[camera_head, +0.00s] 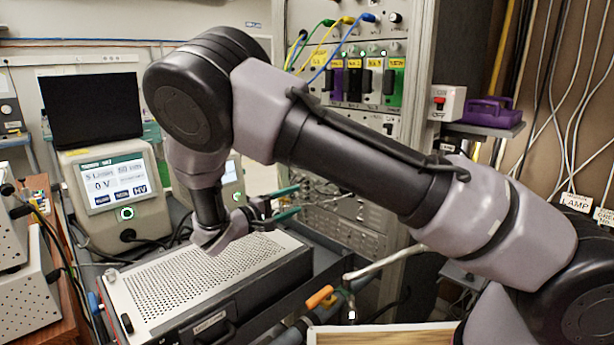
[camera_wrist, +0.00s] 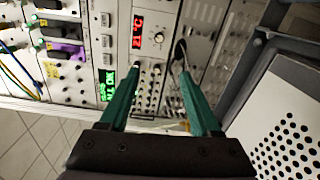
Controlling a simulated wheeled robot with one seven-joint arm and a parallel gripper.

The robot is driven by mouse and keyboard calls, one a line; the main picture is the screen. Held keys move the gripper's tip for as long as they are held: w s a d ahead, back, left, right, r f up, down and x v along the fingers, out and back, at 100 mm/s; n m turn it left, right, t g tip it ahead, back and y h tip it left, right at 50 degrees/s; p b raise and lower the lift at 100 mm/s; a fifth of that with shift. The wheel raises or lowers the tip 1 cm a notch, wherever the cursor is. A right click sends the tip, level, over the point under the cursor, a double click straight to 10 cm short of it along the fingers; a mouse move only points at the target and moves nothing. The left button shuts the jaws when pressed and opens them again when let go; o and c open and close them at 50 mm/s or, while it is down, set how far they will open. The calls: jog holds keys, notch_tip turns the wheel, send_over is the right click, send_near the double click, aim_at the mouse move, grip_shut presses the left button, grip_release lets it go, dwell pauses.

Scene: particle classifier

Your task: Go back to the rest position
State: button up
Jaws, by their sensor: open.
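My gripper (camera_head: 282,203) is held in the air above the perforated metal box, its green fingers pointing right toward the rack. In the wrist view the two green fingers (camera_wrist: 162,85) stand apart with nothing between them. The gripper is open and empty. My arm reaches across the middle of the head view from the lower right, bent at the elbow at upper left.
The perforated box (camera_head: 205,285) lies below my gripper. An instrument rack (camera_head: 408,45) with coloured modules stands behind my arm. A white-and-grey monitor unit (camera_head: 112,190) stands at left. A red-switch box (camera_head: 446,102) and purple case (camera_head: 488,112) sit on a shelf at right.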

jog(key=s+d+r+m+g+y, duration=0.35)
jog(key=d+r+g, duration=0.2)
jog(key=d, duration=0.45)
jog(key=s+d+r+m+g+y, duration=0.2)
jog(key=d+r+m+g, duration=0.35)
jog(key=d, duration=0.55)
jog(key=s+d+r+m+t+y, duration=0.2)
jog(key=s+d+r+y, duration=0.1)
jog(key=s+r, duration=0.4)
jog(key=s+d+r+m+t+y, duration=0.3)
jog(key=s+r+y, duration=0.3)
jog(key=s+r, duration=0.2)
jog(key=shift+s+d+r+t, duration=0.3)
jog(key=shift+d, duration=0.45)
dwell(0.9)
